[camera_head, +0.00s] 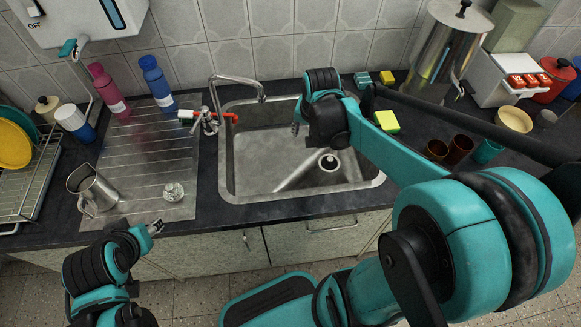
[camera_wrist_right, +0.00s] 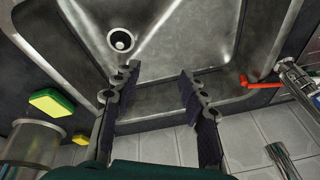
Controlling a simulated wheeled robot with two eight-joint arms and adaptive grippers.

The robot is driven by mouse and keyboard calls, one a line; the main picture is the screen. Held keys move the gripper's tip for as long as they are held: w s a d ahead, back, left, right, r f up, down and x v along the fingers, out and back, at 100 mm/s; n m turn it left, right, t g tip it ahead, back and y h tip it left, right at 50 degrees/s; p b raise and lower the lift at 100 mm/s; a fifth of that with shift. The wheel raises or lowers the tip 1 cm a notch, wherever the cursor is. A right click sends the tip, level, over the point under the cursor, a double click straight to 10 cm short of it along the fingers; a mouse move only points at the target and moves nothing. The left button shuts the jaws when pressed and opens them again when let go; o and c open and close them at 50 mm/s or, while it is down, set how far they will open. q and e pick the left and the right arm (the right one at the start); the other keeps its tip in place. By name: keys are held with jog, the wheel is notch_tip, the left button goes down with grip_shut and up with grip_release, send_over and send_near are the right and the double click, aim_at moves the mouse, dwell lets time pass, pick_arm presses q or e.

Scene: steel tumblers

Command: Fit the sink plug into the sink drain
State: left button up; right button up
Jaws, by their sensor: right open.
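The sink drain (camera_head: 329,162) is a dark round opening in the sink floor, with a small pale round piece inside its ring. The wrist view also shows the drain (camera_wrist_right: 120,41); I cannot tell whether the pale piece is the plug. A small round, shiny metal item (camera_head: 173,191) lies on the draining board and may be the sink plug. My right gripper (camera_head: 296,128) is over the sink, left of the drain in the head view. In the wrist view its fingers (camera_wrist_right: 155,78) are apart and empty. My left gripper (camera_head: 156,228) is at the counter's front edge; its jaw opening is unclear.
The sink (camera_head: 250,165) has a raised metal rim and a tap (camera_head: 210,118) with a red handle at its left. A steel jug (camera_head: 94,188) stands on the draining board. Sponges (camera_head: 386,121) and several cups line the right side. The sink floor is mostly clear.

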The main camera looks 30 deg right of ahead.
jog(key=s+a+r+n+t, duration=0.3)
jog(key=s+a+n, duration=0.5)
jog(key=s+a, duration=0.3)
jog(key=shift+r+n+t+y, duration=0.15)
jog(key=shift+n+t+y, duration=0.25)
jog(key=shift+t, duration=0.1)
